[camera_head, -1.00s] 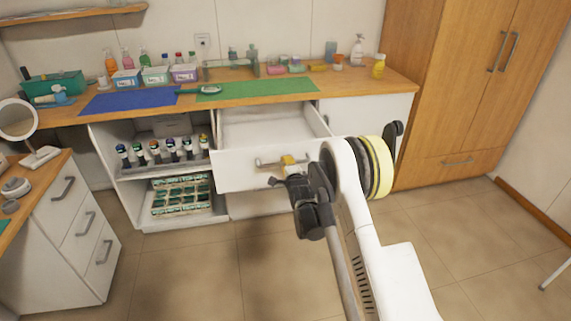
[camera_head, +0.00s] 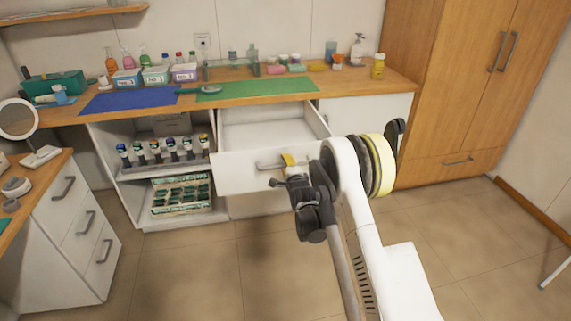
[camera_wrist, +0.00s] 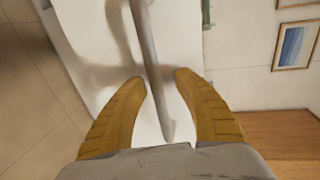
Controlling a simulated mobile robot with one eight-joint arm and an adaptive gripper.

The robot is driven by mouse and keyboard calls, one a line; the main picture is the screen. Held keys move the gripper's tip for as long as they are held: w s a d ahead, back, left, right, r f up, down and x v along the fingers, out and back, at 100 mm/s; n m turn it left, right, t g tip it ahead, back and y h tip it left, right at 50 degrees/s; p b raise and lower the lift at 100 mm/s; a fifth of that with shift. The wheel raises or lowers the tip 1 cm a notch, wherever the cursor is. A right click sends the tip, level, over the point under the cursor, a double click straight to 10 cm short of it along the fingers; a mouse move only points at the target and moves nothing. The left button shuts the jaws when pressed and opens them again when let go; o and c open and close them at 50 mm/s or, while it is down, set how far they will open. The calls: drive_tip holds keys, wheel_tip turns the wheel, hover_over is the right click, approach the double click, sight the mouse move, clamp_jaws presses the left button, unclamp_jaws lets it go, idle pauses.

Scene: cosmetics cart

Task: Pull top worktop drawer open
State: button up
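The top worktop drawer (camera_head: 238,174) is pulled well out from under the wooden worktop, and its inside (camera_head: 265,133) looks empty. Its bar handle (camera_head: 268,165) is on the white front and also shows in the wrist view (camera_wrist: 150,60). My gripper (camera_head: 288,160) is at the right part of the handle. In the wrist view, the two yellow fingers of my gripper (camera_wrist: 158,80) stand apart, one on each side of the bar, with a visible gap on both sides. My arm hides the right end of the drawer front.
The worktop (camera_head: 350,82) holds a blue mat (camera_head: 128,100), a green mat (camera_head: 262,91) and several bottles and boxes. Open shelves with bottles (camera_head: 165,152) are left of the drawer. A white drawer unit (camera_head: 75,230) stands at left, a wooden wardrobe (camera_head: 450,90) at right. Floor in front is clear.

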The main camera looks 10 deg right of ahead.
drive_tip(key=v, duration=1.1)
drive_tip(key=s+r+n+g, duration=0.4)
drive_tip(key=s+r+n, duration=0.5)
drive_tip(key=s+r, duration=0.55)
drive_tip(key=s+r+n+g, duration=0.1)
drive_tip(key=s+n+g, duration=0.3)
drive_tip(key=s, duration=2.1)
drive_tip(key=n, duration=0.5)
drive_tip(key=shift+s+a+g, duration=0.25)
drive_tip(key=shift+s+g, duration=0.05)
